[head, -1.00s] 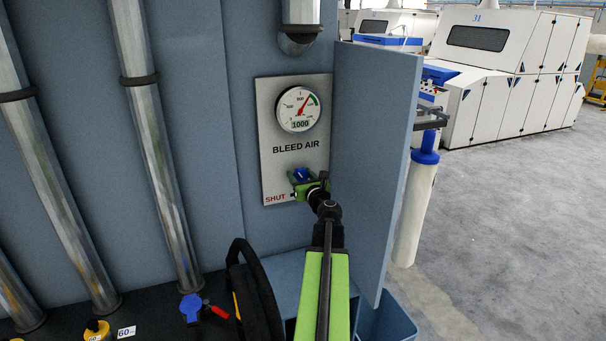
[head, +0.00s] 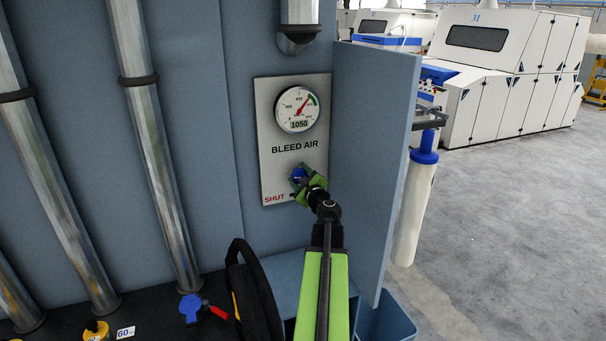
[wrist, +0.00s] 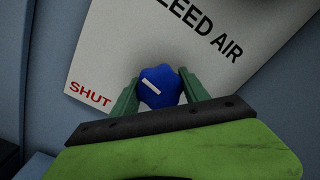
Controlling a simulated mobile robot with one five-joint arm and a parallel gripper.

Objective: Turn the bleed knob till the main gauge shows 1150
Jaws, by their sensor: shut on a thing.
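The blue bleed knob (head: 299,175) sits low on the light BLEED AIR plate (head: 280,160). In the wrist view the knob (wrist: 160,87) is lobed, with a white pointer line lying slightly off level. My green gripper (head: 304,184) is shut on the knob; in the wrist view its two fingers (wrist: 161,95) stand on either side of it. The main gauge (head: 298,109) above reads 1050 on its digital window, and its red needle points up and to the right. The word SHUT (wrist: 90,94) is printed left of the knob.
A blue-grey panel (head: 375,150) juts out right of the plate, close to my arm. A black looped strap or bag (head: 257,295) and a blue valve with a red lever (head: 193,308) are below left. Metal pipes (head: 150,140) run down the left wall.

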